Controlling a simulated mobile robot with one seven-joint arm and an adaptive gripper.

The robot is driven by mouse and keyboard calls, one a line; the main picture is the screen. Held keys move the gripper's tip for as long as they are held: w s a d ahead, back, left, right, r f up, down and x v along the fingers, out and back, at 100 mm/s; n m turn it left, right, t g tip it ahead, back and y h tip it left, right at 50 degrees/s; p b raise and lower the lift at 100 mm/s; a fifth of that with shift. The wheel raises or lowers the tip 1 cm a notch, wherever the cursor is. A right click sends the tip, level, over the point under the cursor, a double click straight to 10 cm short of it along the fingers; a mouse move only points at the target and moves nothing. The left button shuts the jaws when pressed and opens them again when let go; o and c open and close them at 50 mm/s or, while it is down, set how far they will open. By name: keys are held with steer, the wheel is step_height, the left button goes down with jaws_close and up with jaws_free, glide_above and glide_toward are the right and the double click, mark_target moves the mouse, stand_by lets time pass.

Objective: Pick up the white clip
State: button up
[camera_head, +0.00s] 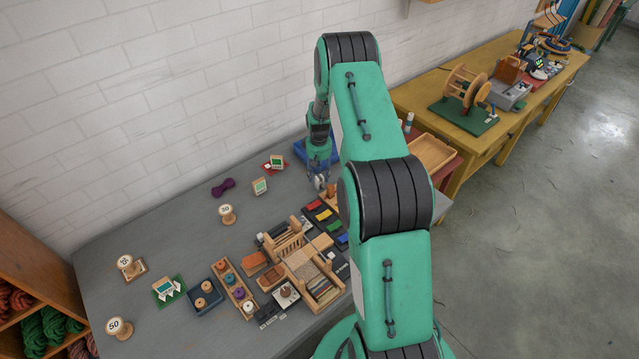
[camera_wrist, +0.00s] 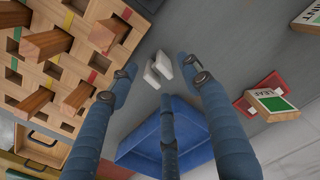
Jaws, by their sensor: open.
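The white clip (camera_wrist: 153,77) shows in the wrist view as a small pale piece with two arms, lying on the grey table top. My gripper (camera_wrist: 161,82) has blue fingers spread around it, two towards the top and one below. The clip appears between the fingertips, and no finger is clearly touching it. The gap in height between the fingertips and the clip is hard to judge. In the head view my gripper (camera_head: 319,182) points down over the back of the grey table. The clip cannot be made out there.
A blue tray (camera_wrist: 136,141) lies just below the clip in the wrist view. A wooden slotted rack (camera_wrist: 60,75) with pegs stands close on the left. A LEAF box (camera_wrist: 271,104) on a red base is to the right. Grey table between them is clear.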

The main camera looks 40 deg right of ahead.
step_height(320, 180, up, 10)
steer(key=shift+w+a+r, duration=0.15)
stand_by(0.4)
steer(key=shift+c, duration=0.9)
steer(key=b, duration=0.5)
steer(key=shift+d+f, duration=0.2)
steer(key=shift+d, duration=0.15)
steer(key=shift+d+r+b, duration=0.15)
steer(key=shift+r+b, duration=0.05)
steer(key=shift+b, duration=1)
steer(key=shift+s+r, duration=0.2)
steer(key=shift+r, duration=0.05)
steer(key=shift+f+b, duration=0.65)
steer(key=shift+f, duration=3.7)
